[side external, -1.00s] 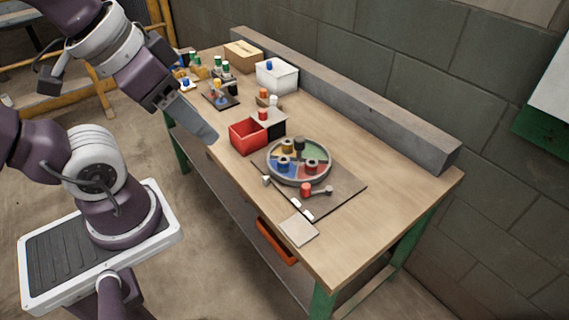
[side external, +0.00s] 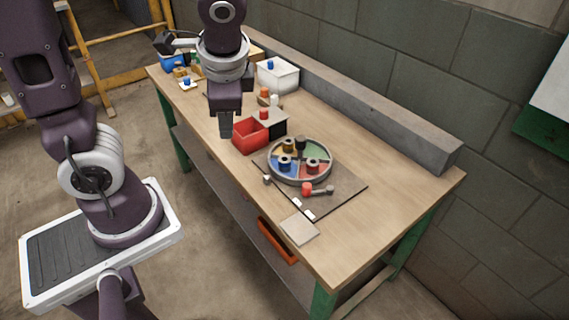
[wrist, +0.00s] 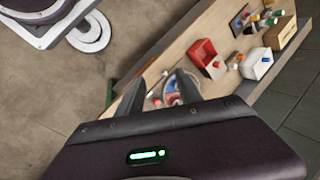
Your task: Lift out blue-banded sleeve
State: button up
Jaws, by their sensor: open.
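A round grey tray (side external: 328,176) with coloured sectors stands on a dark mat on the bench. Several small sleeves stand in it. The blue-banded sleeve (side external: 285,166) appears to be the one in the blue sector, at the tray's left front. My gripper (side external: 226,134) hangs pointing down near the bench's front edge, left of the tray and the red bin, and holds nothing. In the wrist view its two fingers (wrist: 162,88) are spread apart, with the tray (wrist: 155,102) partly visible beyond and between them. The sleeve cannot be told clearly there.
A red bin (side external: 248,138) stands left of the tray, between it and my gripper. A white bin (side external: 279,76) stands farther back. A red-ended piece (side external: 308,190) lies in front of the tray. A grey beam (side external: 380,120) runs along the back. The bench's right end is clear.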

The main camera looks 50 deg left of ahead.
jog(key=w+a+f+m+y, duration=0.3)
jog(key=w+f+m+y, duration=0.3)
jog(key=w+f+m, duration=0.35)
jog(key=m+t+y, duration=0.1)
jog(key=m+t, duration=0.5)
jog(key=m, duration=0.3)
send_near(284, 157)
jog(key=shift+w+a+f, duration=0.45)
jog(key=shift+a+f, duration=0.15)
jog(key=shift+f, duration=0.05)
jog(key=x, duration=0.6)
jog(key=shift+w+a+r, duration=0.1)
jog(key=shift+w+a, duration=0.1)
jog(key=shift+a, duration=0.1)
jog(key=shift+w+a, duration=0.1)
jog(key=shift+a, duration=0.1)
grip_shut()
